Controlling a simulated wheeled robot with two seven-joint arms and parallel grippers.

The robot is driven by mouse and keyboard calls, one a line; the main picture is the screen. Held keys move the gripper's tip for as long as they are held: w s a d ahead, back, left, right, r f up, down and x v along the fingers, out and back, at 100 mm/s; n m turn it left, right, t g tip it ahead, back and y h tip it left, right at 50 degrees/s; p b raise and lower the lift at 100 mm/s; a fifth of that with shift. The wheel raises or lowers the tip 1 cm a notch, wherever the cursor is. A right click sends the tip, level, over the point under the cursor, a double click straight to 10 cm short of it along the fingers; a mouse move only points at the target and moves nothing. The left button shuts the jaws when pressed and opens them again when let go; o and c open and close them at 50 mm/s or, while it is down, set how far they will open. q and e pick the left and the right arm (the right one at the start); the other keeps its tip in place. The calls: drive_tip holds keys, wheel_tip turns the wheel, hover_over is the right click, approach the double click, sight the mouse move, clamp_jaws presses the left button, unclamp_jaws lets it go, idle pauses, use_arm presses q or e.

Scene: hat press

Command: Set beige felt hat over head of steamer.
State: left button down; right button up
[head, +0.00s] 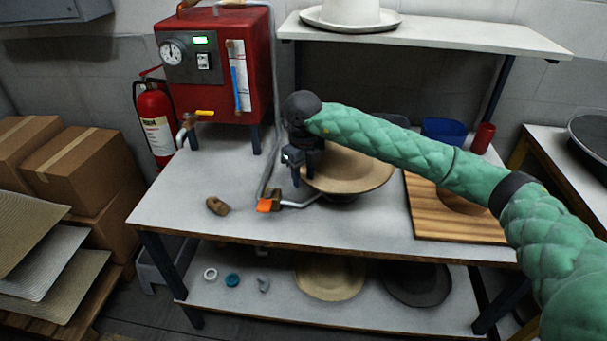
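The beige felt hat (352,176) is above the middle of the table, its wide brim roughly level. Under its front brim a dark rounded part (342,197) shows, where the pipe from the orange-handled valve (268,204) leads; it seems to be the steamer head, mostly hidden by the hat. My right gripper (303,178) points down at the left edge of the brim. Its two fingers show slightly apart, but whether they pinch the brim is unclear. My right arm hides part of the hat's crown. My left gripper is out of view.
A red boiler (215,75) stands at the back left. A wooden board (450,225) with a brown piece lies right, near a blue container (444,130) and red cylinder (482,138). A brown block (217,206) lies front left. More hats lie on the lower shelf (215,315).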

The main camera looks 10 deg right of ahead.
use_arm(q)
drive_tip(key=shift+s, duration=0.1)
